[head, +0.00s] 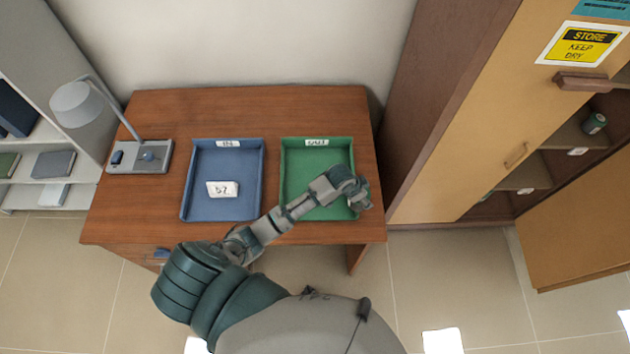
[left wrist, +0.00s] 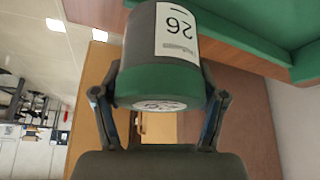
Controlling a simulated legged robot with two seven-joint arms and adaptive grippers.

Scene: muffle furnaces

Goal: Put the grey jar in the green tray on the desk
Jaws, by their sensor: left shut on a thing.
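My left gripper (head: 356,190) is over the front right part of the green tray (head: 290,165) on the desk. In the left wrist view my left gripper (left wrist: 160,98) is shut on the grey jar (left wrist: 143,40), one finger on each side. The jar has a green band and lid and a white label with 26. In the head view the jar is mostly hidden by the gripper. The green tray (left wrist: 285,62) also shows at the upper right of the left wrist view. I cannot tell whether the jar touches the tray. My right gripper is not in view.
A blue tray (head: 187,190) with a white card (head: 222,189) stands left of the green tray on the brown desk (head: 150,215). A grey lamp (head: 85,103) is at the desk's left. A cabinet (head: 455,110) stands open at right, with another can (head: 594,123) on its shelf.

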